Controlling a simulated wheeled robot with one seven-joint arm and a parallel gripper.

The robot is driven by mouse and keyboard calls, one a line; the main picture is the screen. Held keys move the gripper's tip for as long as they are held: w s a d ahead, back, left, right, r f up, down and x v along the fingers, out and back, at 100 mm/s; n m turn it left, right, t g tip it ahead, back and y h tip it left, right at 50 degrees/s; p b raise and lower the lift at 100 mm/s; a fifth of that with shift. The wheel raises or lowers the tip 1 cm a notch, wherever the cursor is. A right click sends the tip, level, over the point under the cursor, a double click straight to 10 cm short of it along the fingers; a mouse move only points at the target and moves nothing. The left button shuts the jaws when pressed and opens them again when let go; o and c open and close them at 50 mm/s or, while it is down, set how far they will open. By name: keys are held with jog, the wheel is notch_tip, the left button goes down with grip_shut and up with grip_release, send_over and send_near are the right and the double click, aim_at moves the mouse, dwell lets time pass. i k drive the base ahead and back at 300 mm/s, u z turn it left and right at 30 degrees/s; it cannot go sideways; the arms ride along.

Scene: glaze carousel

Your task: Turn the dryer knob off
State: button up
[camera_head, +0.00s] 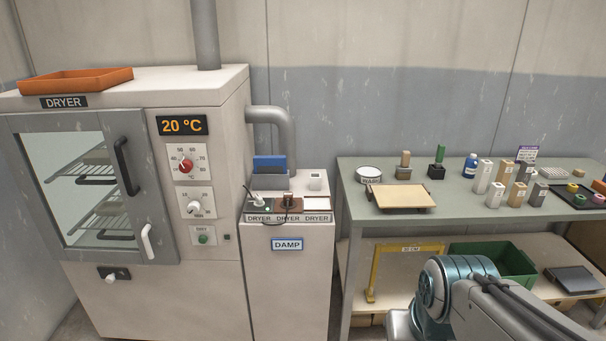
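The dryer (225,130) is a large off-white cabinet at the left, labelled DRYER, with a display (182,126) reading 20 °C. Below the display, a red knob (186,166) sits on a white dial plate with numbers; its exact setting is too small to read. Under it is a pale knob (195,208) on a second dial plate. Lower still is a green button (203,239) on a small labelled plate. My arm reaches in at the bottom right, well away from the knobs. My gripper is not in view.
The glass dryer door (75,185) has a black handle (126,166) and a white lever (148,241). A DAMP cabinet (290,270) with sockets and a plugged cable stands right of the dryer. A green-topped table (460,210) holding bottles and blocks stands at right.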

aim_at(259, 203)
jog(key=u, duration=0.05)
jog(key=i, duration=1.55)
jog(key=u, duration=0.7)
jog(key=i, duration=0.35)
jog(key=u, duration=0.05)
